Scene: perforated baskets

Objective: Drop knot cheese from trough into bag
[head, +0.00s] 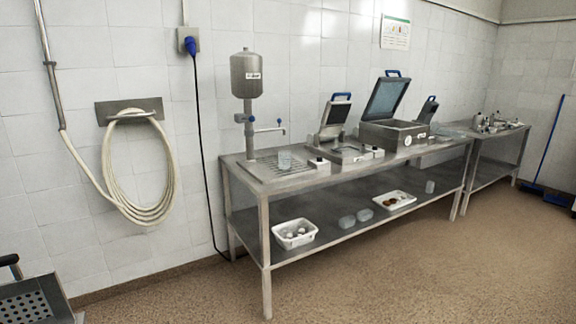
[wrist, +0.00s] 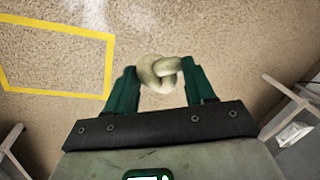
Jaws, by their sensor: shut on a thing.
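A pale, greenish-beige knot cheese (wrist: 160,70) shows in the wrist view. My gripper (wrist: 162,82) has its two dark green fingers on either side of it and is shut on it, holding it above the floor. The gripper does not show in the head view. I cannot make out a bag for certain in either view. I cannot tell which thing is the trough.
A steel table (head: 300,178) along the tiled wall bears an open-lidded machine (head: 388,133) and smaller devices. Its lower shelf holds a white basket (head: 294,243) and a white tray (head: 394,200). Yellow tape (wrist: 55,93) marks the floor. A perforated surface (head: 35,305) is lower left.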

